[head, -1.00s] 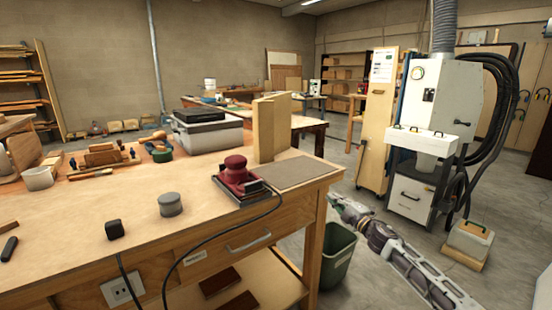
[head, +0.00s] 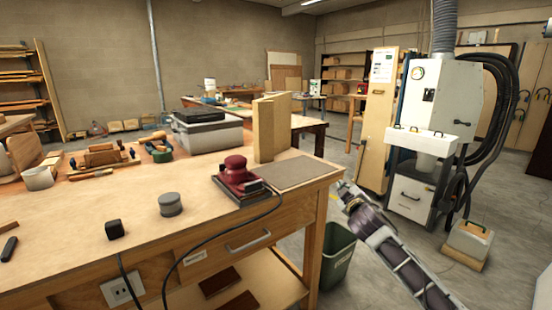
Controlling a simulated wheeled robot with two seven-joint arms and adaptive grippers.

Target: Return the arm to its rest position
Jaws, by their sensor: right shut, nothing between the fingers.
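My right gripper (head: 345,190) is at the end of my right arm, which comes in from the lower right. It is shut and empty, just off the right end of the wooden workbench (head: 90,235), above the floor. It looks apart from the bench, though the gap is hard to judge. My left gripper is not in view.
A red sander (head: 238,178) with a black cord, a dark flat mat (head: 295,173) and an upright wooden block (head: 270,130) are on the bench's right part. A green bin (head: 338,255) stands below my right gripper. A white dust-collector machine (head: 430,130) stands farther right.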

